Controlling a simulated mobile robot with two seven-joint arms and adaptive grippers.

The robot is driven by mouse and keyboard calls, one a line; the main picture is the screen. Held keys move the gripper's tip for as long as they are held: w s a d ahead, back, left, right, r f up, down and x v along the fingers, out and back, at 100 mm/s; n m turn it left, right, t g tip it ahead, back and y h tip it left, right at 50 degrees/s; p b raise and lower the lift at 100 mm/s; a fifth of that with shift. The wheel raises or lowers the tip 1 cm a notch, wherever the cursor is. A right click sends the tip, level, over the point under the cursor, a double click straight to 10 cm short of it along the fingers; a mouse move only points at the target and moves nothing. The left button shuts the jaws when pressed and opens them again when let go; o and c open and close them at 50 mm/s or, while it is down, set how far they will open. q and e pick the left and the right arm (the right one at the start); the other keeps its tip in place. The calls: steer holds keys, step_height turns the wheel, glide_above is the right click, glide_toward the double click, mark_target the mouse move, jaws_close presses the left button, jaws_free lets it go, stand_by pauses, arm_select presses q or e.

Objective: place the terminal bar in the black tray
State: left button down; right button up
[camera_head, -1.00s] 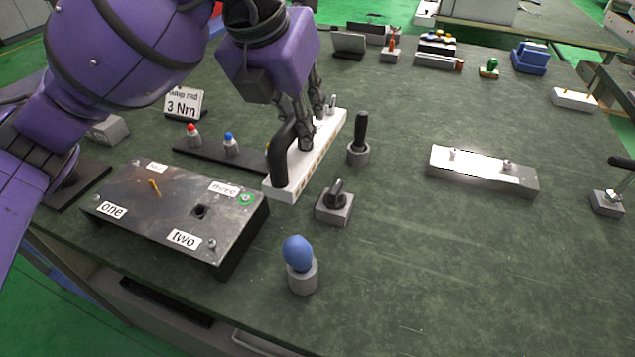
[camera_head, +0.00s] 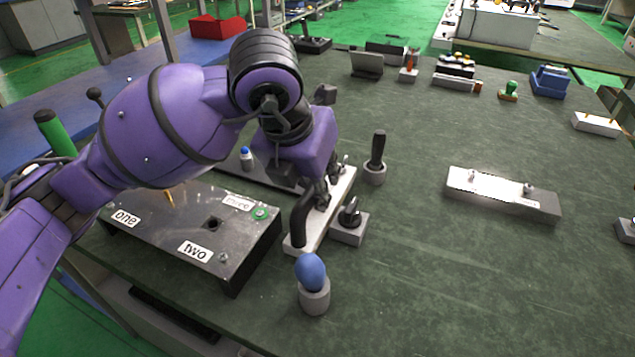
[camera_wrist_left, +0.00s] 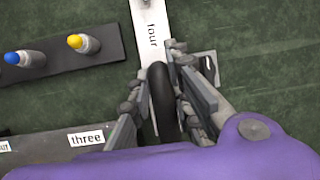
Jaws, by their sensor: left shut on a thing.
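The long white bar (camera_head: 323,223) with an arched black handle (camera_head: 300,219) looks like the terminal bar. In the left wrist view the bar (camera_wrist_left: 150,32) carries the label "four". My left gripper (camera_head: 322,197) is shut on the black handle, and its two fingers lie on either side of it in the wrist view. The bar is between the dark labelled box and a small grey block with a black lever. I cannot tell its height above the table. No black tray is clearly identifiable. My right gripper is not in view.
A dark box (camera_head: 160,225) labelled "one" and "two" stands left. A blue-topped knob (camera_head: 312,275) is in front, a black-handled tool (camera_head: 377,155) behind. The dark strip (camera_wrist_left: 75,55) holds coloured knobs. A silver plate (camera_head: 500,195) lies right.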

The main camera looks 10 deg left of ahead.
arm_select(q)
steer(key=c, duration=1.6)
jaws_free()
steer(key=shift+r, duration=0.1)
